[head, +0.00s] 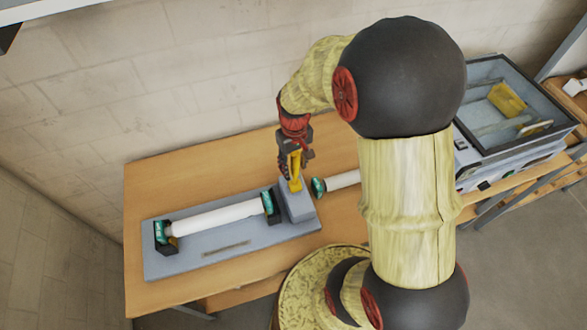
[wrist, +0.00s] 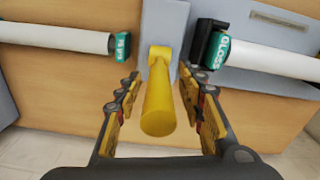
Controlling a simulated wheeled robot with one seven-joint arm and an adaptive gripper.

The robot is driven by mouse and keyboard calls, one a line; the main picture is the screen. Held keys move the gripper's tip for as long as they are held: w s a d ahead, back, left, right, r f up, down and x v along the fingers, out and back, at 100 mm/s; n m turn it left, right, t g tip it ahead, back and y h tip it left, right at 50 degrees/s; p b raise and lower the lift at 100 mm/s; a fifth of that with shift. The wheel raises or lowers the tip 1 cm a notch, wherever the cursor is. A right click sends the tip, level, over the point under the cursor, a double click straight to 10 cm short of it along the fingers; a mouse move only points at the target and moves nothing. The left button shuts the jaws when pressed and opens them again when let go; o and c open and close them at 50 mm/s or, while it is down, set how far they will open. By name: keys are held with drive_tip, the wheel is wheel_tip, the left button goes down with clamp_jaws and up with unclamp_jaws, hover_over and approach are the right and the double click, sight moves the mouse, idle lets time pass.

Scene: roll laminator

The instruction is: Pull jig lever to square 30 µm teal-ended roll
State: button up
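A grey jig (head: 165,262) lies on a wooden table, with a block at its right end carrying a yellow lever (head: 295,184). A white roll with teal ends (head: 215,217) lies in the jig between black brackets. In the wrist view its teal end (wrist: 221,50) reads "GLOSS"; I cannot read a thickness. My gripper (head: 294,160) is above the lever, pointing down. In the wrist view my gripper (wrist: 160,84) is open, with the yellow lever (wrist: 158,100) between its fingers and visible gaps on both sides.
A second white roll with a teal end (head: 318,187) lies right of the jig, partly hidden by my arm. The laminator (head: 510,110) with a clear cover stands at the right. Bare wooden table (head: 150,185) shows behind the jig, before a tiled wall.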

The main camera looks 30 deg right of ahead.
drive_tip(key=shift+f, duration=1.05)
drive_tip(key=shift+c, duration=1.1)
drive_tip(key=c, duration=0.8)
